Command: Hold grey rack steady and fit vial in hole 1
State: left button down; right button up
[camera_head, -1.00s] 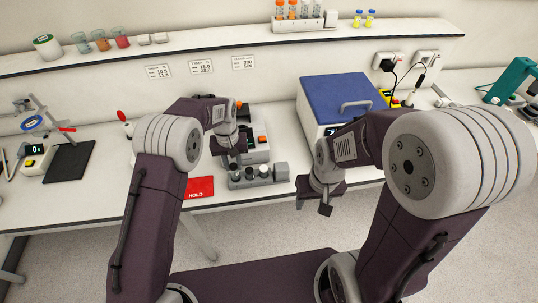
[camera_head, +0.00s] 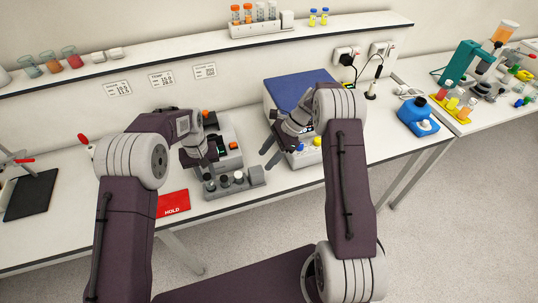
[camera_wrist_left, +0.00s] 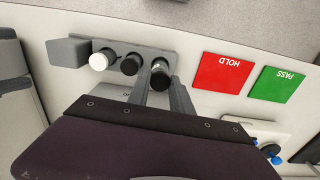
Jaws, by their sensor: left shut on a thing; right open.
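The grey rack (camera_head: 250,178) stands on the bench, left of centre in the head view. Several dark vials stand in it; one has a white top (camera_wrist_left: 99,61) in the left wrist view. My left gripper (camera_head: 212,160) is at the rack's left end, shut, its fingers pointing down beside the end black-topped vial (camera_wrist_left: 160,74). My right gripper (camera_head: 270,152) is open and empty, above and right of the rack. Which hole is hole 1 cannot be told.
A blue-lidded box (camera_head: 290,92) stands behind my right gripper. A red HOLD card (camera_head: 173,204) lies left of the rack; a green PASS card (camera_wrist_left: 276,84) shows in the left wrist view.

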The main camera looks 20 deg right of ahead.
aim_at(257, 169)
jog(key=shift+x, duration=3.9)
jog(key=c, duration=0.9)
jog(key=shift+o, duration=0.2)
